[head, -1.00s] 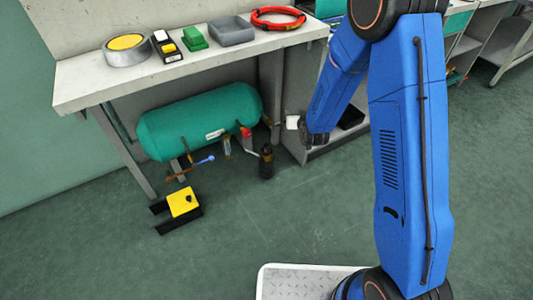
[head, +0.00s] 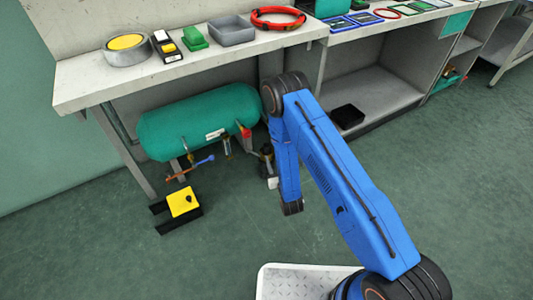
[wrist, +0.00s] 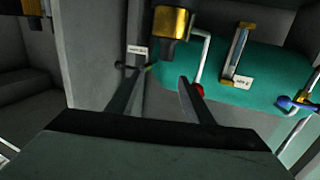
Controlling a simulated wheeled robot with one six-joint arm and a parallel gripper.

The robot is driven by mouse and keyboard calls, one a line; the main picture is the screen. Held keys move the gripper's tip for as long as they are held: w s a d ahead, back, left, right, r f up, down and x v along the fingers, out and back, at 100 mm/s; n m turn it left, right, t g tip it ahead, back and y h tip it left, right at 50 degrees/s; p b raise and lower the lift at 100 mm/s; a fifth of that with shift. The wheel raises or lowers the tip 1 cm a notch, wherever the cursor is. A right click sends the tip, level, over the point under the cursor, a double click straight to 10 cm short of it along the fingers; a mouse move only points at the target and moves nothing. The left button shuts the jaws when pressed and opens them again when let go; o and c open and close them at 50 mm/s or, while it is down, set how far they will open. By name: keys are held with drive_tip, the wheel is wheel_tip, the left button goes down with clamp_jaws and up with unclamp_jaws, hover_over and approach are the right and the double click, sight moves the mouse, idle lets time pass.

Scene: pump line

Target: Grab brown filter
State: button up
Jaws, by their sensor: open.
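The brown filter (wrist: 170,24) shows in the wrist view as a shiny amber-brown cylinder with a dark lower end, at the top middle. A bent grey pipe runs beside it. My gripper (wrist: 159,77) is open, its two dark fingers spread and nothing between them. The filter is beyond the fingertips, apart from them. In the head view my arm hides most of the filter and my gripper's fingers, near the right end of the green tank.
The green tank (head: 190,120) lies under the workbench (head: 80,85). A blue-handled valve (head: 205,160) and a red part (head: 245,131) stick out from its front. A yellow-and-black block (head: 183,202) sits on the floor.

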sight(266, 151)
drive_tip(key=x, duration=0.5)
drive_tip(key=f+x, duration=0.1)
drive_tip(key=x, duration=0.4)
drive_tip(key=a+x, duration=0.1)
drive_tip(key=x, duration=0.4)
drive_tip(key=shift+w+a+f, duration=0.1)
drive_tip(key=shift+a+f, duration=0.1)
clamp_jaws()
